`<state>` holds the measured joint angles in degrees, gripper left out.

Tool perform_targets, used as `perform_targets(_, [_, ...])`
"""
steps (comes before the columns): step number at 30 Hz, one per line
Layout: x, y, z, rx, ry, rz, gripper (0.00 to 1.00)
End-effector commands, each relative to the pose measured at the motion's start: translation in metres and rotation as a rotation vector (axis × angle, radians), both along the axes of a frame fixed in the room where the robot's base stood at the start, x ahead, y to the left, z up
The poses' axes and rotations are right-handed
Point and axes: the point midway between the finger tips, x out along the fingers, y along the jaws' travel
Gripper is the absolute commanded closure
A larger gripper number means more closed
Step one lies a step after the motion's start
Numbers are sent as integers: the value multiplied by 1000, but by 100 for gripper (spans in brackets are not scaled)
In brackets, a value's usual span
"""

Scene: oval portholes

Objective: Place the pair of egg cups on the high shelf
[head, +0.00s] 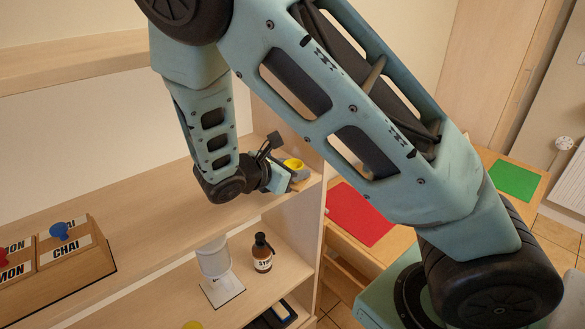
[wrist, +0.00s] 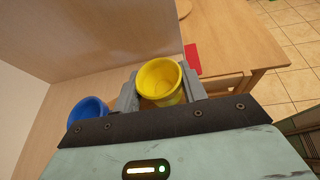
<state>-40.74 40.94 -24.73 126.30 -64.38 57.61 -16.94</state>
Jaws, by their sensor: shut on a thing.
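A yellow egg cup (wrist: 165,78) sits upright between the two grey fingers of my gripper (wrist: 161,90), which is shut on it. In the head view, the yellow cup (head: 293,163) and my gripper (head: 291,172) show at the right end of a wooden shelf (head: 190,218), by its side panel. A blue egg cup (wrist: 88,107) shows just left of my gripper in the wrist view, partly hidden by the gripper body. I cannot make out that blue cup beside the gripper in the head view. Whether the yellow cup touches the shelf is unclear.
A wooden box (head: 70,262) with labelled compartments and a small blue thing (head: 60,231) on it stands at the shelf's left. A higher board (head: 75,62) runs above. Below are a brown bottle (head: 262,253) and a white dispenser (head: 215,262). A red mat (head: 358,213) lies beyond the panel.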

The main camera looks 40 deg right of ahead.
Motion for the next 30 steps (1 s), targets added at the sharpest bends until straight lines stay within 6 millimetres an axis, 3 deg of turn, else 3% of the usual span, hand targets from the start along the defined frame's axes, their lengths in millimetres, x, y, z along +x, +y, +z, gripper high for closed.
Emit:
perform_targets(2, [0,0,-3,-1,0,0,91])
perform_targets(3, [0,0,-2,0,0,0,50])
perform_targets(5, [0,0,-2,0,0,0,36])
perform_targets(17, [0,6,2,1,-3,1,36])
perform_targets(30, [-12,84,32,3,-2,4,36])
